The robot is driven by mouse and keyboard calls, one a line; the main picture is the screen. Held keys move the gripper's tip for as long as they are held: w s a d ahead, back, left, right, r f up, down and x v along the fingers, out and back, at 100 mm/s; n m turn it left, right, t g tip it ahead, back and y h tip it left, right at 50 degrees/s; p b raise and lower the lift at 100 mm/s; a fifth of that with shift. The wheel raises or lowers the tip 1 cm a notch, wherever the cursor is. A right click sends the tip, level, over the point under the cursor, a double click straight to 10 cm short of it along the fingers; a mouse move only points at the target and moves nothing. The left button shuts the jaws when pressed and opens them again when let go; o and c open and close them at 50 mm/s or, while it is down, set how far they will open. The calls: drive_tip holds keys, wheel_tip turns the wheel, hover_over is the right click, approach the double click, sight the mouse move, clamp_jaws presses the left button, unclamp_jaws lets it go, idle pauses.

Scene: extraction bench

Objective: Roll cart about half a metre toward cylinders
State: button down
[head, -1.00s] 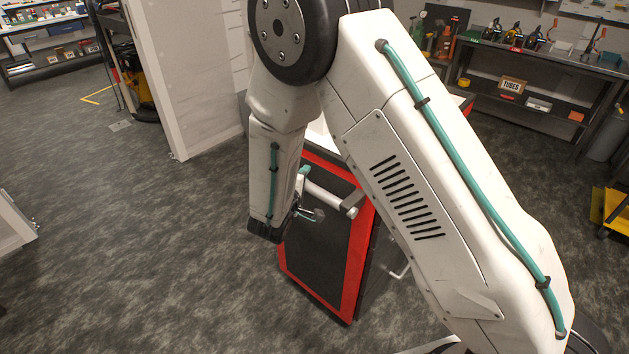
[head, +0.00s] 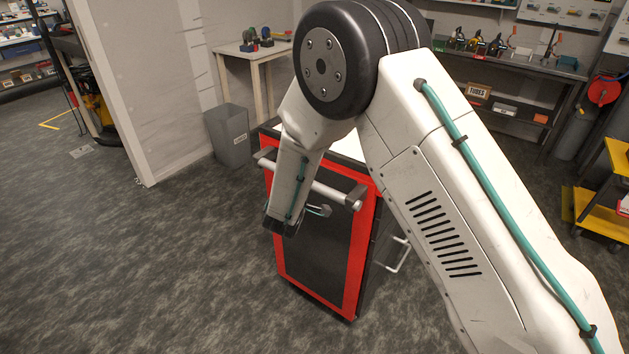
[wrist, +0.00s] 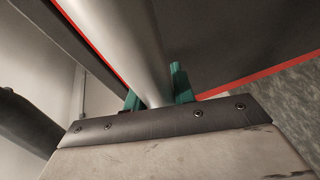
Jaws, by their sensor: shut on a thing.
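The cart (head: 318,243) is a black cabinet with a red frame and a pale top, upright on the floor in front of me. Its silver push handle (head: 338,193) runs along the near side, and also fills the upper middle of the wrist view (wrist: 120,42). My gripper (wrist: 157,92) has its teal fingers on both sides of the handle bar, shut on it. In the head view my forearm hides the fingertips and part of the handle. I cannot make out the cylinders for certain in the frames now.
A grey bin (head: 229,137) stands behind the cart at left, by a pale table (head: 233,50). A partition wall (head: 140,90) is further left. A dark shelf bench (head: 520,75) is at the back right, and a yellow trolley (head: 598,215) at right. The left floor is clear.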

drive_tip(key=shift+w, duration=0.2)
drive_tip(key=shift+d+r, duration=0.1)
drive_tip(key=c, duration=1.2)
unclamp_jaws()
drive_tip(key=shift+o, duration=0.2)
drive_tip(key=v, duration=0.7)
drive_tip(key=shift+s, duration=0.3)
